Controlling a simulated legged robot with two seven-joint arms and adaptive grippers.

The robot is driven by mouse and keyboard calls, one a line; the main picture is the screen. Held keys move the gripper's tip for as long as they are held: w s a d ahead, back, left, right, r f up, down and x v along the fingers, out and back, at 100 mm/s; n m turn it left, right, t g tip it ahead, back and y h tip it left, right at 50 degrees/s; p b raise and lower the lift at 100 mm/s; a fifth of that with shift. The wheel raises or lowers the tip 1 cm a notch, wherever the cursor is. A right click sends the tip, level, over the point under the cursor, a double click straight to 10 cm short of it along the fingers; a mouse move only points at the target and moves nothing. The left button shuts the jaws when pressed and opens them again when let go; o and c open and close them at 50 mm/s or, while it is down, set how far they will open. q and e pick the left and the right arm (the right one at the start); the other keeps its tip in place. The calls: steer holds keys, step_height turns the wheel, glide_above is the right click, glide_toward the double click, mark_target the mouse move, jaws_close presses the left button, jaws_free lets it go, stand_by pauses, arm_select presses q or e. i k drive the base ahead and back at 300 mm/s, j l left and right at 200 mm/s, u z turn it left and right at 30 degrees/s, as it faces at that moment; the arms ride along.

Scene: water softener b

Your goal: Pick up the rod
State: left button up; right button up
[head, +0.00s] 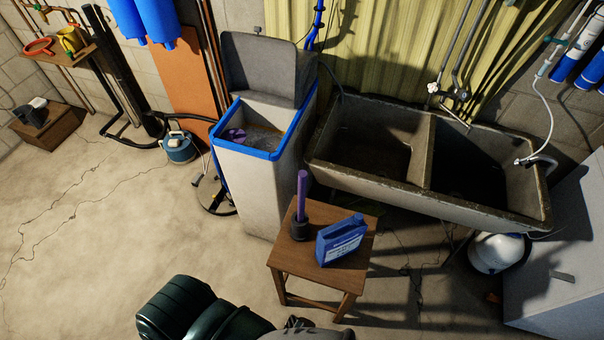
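The purple rod (301,196) stands upright in a small dark round holder (300,229) on top of a wooden stool (292,262). Its upper part is in clear view, and its lower end is hidden inside the holder. A blue jug with a white label (341,240) stands just right of the holder on the same stool. Dark green and grey parts at the bottom edge look like my own body or arm. I can make out neither my left nor my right gripper in the head view, and nothing touches the rod.
Behind the stool stands an open softener tank with a blue rim (247,154), its grey lid raised. A double stone sink (390,185) is behind and right. A white cabinet (560,260) and white round tank (497,252) are at right. The floor at left is mostly clear.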

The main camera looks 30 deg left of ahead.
mark_target(302, 174)
steer(key=u, duration=1)
